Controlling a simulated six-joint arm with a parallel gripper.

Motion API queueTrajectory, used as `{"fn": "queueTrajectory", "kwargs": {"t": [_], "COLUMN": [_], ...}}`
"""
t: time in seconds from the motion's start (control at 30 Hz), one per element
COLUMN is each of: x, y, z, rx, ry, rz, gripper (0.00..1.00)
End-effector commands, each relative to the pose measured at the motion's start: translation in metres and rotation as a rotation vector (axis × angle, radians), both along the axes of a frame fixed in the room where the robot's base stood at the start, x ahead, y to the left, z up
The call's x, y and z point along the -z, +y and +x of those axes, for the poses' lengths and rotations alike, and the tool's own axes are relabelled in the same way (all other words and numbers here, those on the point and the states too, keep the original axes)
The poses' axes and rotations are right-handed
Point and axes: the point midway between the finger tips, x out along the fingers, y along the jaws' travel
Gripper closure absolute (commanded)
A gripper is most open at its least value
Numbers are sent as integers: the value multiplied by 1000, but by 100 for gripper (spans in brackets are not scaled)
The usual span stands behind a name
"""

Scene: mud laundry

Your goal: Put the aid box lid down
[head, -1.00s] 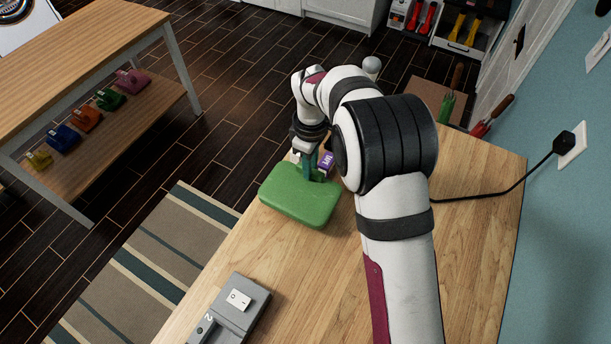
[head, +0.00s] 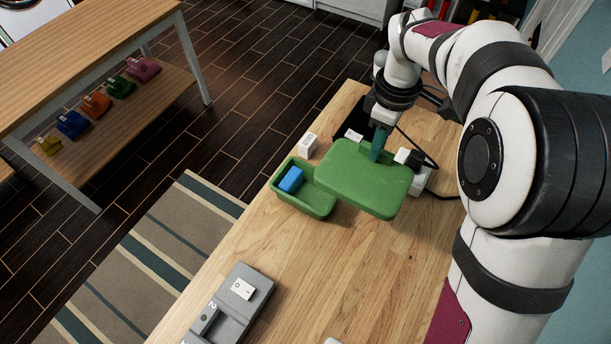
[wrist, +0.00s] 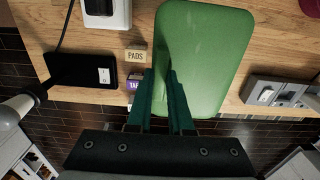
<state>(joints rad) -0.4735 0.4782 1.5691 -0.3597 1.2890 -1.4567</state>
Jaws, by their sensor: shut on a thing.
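The green aid box lid (head: 365,178) is in my gripper (head: 377,152), held by its far edge above the table. It is slightly tilted and overlaps the right part of the open green aid box (head: 316,203) in the head view. The fingertips' exact contact is hard to see.
A small white box (head: 308,146) stands behind the aid box. The wrist view shows a box marked PADS (wrist: 136,55), a purple box (wrist: 134,83) and a black switch unit (wrist: 85,70). A grey switch panel (head: 230,305) lies in front; the wooden table (head: 330,285) is bare between.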

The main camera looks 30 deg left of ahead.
Motion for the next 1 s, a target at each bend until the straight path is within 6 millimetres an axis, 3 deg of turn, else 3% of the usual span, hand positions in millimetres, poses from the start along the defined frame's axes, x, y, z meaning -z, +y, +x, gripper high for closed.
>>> {"fn": "queueTrajectory", "kwargs": {"t": [0.07,0.3,0.4,0.47,0.7,0.8,0.9,1.0], "x": [5,37,47,55,98,110,118,139], "y": [3,10,12,21,87,106,114,115], "z": [-13,-90,-110,-118,-147,-154,-158,-158], "rx": [-5,-7,-5,-6,-7,-4,-1,0], "ry": [2,3,2,3,4,2,2,3], "rz": [-2,-2,-1,-1,-2,-1,-1,-3], "gripper": [100,100,100,100,100,100,100,100]}}
